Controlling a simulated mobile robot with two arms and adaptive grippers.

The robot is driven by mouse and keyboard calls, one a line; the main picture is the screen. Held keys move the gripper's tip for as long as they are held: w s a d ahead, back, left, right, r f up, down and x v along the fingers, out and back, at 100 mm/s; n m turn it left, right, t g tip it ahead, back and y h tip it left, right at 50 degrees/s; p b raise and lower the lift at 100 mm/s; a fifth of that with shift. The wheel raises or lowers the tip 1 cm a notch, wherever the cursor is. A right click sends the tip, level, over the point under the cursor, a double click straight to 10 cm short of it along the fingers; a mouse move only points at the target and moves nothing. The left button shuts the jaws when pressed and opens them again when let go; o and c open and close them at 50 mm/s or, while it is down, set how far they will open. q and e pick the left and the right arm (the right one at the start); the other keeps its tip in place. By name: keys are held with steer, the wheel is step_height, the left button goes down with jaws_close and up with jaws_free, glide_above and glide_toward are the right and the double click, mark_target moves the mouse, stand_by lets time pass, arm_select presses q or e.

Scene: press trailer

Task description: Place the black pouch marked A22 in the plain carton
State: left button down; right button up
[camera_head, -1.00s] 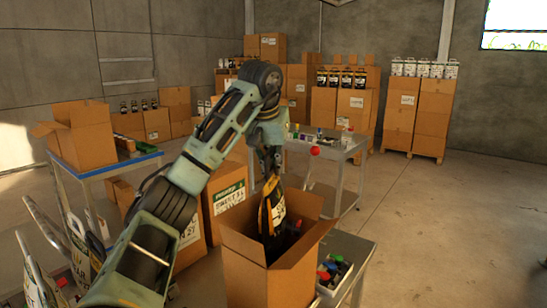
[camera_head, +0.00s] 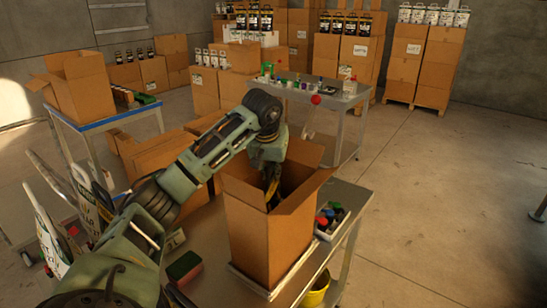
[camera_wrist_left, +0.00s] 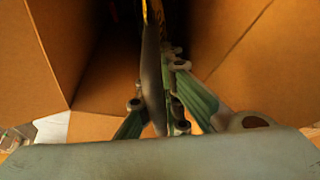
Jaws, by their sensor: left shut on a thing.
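The plain carton (camera_head: 262,240) stands open on the near table, its flaps spread, with no marking on the sides I see. My left gripper (camera_head: 270,172) reaches down into its mouth and is shut on the black pouch (camera_head: 271,190), of which only a dark and yellow sliver shows. In the left wrist view the pouch (camera_wrist_left: 152,70) hangs edge-on between the fingers (camera_wrist_left: 160,112), with the carton walls (camera_wrist_left: 50,55) on both sides. The pouch's mark cannot be read now, and its lower end is hidden. My right gripper is out of view.
A tray of small coloured-cap items (camera_head: 331,218) stands right beside the carton. White pouches (camera_head: 90,205) stand at the table's left. A blue-edged table (camera_head: 105,118) holds another open carton (camera_head: 78,88). A grey table (camera_head: 340,98) stands behind.

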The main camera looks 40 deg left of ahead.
mark_target(274, 185)
arm_select(q)
steer(key=shift+w+a+f+p, duration=0.1)
steer(key=shift+f+p, duration=0.4)
steer(key=shift+f, duration=1.45)
steer(key=shift+f+b, duration=0.3)
steer(key=shift+f, duration=0.3)
steer(key=c, duration=2.3)
jaws_free()
steer(key=shift+f, duration=0.2)
steer(key=shift+o, duration=0.4)
steer(key=shift+s+d+r, duration=0.15)
steer(key=shift+s+d, duration=0.1)
